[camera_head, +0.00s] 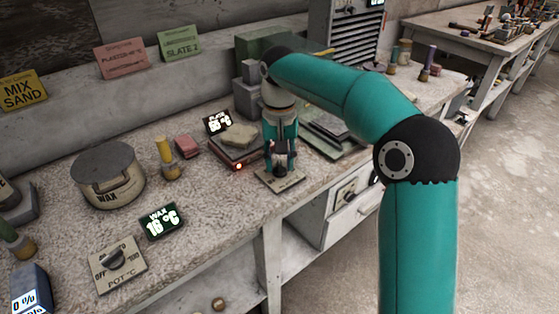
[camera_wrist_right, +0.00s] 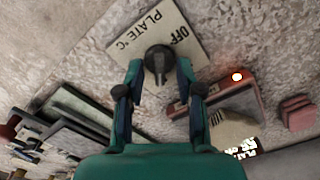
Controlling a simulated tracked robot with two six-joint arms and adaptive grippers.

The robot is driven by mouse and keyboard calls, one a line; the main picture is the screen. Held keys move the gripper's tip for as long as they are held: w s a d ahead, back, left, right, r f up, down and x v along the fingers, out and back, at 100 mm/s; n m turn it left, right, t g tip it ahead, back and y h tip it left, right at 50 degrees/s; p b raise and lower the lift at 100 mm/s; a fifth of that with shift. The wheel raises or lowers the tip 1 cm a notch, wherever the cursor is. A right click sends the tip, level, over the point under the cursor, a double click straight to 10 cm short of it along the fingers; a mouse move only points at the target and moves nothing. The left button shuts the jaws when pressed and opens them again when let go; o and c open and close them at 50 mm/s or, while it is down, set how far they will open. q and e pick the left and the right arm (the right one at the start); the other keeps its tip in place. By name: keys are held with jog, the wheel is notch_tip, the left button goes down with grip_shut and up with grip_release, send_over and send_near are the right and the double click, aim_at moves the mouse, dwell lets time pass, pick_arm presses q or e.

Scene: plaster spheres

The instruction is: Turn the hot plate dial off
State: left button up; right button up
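The hot plate dial is a dark round knob (camera_head: 281,171) on a pale panel (camera_head: 292,183) marked PLATE °C. In the right wrist view the knob (camera_wrist_right: 158,60) sits by the word OFF on its panel (camera_wrist_right: 125,42). My right gripper (camera_head: 281,155) points down over the knob. In the wrist view its two fingers (camera_wrist_right: 159,68) are apart, one on each side of the knob, with gaps showing. My left gripper is not in view.
A lit plate display (camera_head: 217,122) stands behind the hot plate. A WAX pot (camera_head: 108,175), a wax display (camera_head: 161,221) and a POT °C dial (camera_head: 115,258) are to the left. Dark trays (camera_head: 330,128) lie to the right of my gripper. The bench's front edge is close.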

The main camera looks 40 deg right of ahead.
grip_shut()
dwell(0.4)
